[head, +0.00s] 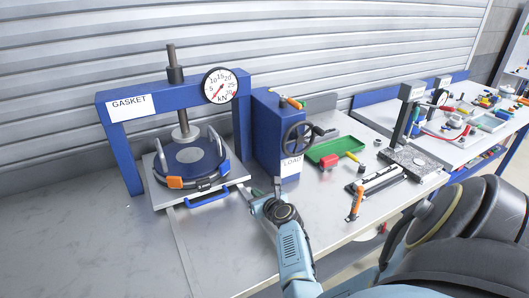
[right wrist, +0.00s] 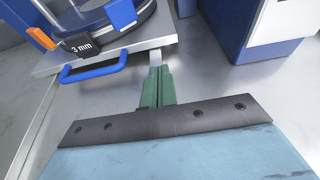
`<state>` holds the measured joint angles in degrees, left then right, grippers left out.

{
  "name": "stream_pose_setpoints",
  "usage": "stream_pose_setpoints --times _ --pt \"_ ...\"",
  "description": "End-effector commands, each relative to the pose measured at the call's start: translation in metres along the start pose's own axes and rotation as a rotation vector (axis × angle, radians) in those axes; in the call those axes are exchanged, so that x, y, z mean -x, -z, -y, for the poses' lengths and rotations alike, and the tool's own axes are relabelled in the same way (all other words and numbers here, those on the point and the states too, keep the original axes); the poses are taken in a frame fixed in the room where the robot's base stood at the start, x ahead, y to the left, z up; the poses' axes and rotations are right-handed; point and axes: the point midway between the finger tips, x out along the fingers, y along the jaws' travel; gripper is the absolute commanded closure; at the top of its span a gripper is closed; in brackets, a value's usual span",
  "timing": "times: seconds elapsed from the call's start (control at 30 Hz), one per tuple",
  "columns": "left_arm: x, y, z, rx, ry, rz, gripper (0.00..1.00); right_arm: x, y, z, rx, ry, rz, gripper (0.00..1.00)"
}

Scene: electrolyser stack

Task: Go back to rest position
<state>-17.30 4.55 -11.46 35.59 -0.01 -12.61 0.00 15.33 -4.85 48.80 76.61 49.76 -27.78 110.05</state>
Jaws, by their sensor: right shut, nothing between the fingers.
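My right gripper (head: 277,186) is over the grey bench in front of the press, just right of the blue tray handle (head: 208,196) and below the blue box marked LOAD (head: 268,140). In the right wrist view its green fingers (right wrist: 158,72) are together and hold nothing. The handle, also in the right wrist view (right wrist: 93,68), is to the left of the fingers and apart from them. My left gripper is not in view.
The blue press marked GASKET (head: 168,92) holds a round plate on a pull-out tray (head: 157,196). A handwheel (head: 297,137) sticks out from the LOAD box. A green tray (head: 337,149) and an orange-handled tool (head: 356,202) are to the right. The bench's left front is clear.

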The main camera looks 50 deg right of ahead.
Motion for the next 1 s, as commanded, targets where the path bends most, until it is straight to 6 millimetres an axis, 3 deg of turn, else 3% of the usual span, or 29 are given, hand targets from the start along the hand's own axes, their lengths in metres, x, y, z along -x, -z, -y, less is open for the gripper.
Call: stream_pose_setpoints --times 0.1,0.23,0.67,0.77,0.83,1.0 --pt "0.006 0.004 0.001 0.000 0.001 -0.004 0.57 0.020 0.000 0.000 0.001 0.001 -0.001 1.00" --pt "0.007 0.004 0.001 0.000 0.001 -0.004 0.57 0.033 0.001 0.000 0.001 0.001 -0.001 1.00" --pt "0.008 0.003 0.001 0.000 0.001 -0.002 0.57 0.041 0.000 -0.001 0.031 -0.007 -0.004 1.00" --pt "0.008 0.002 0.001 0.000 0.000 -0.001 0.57 0.048 -0.004 -0.009 0.200 -0.056 -0.018 1.00" --pt "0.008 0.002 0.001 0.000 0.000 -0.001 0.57 0.057 -0.005 -0.023 0.430 -0.127 -0.038 1.00" --pt "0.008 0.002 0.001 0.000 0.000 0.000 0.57 0.102 0.006 -0.075 1.208 -0.402 -0.067 1.00"
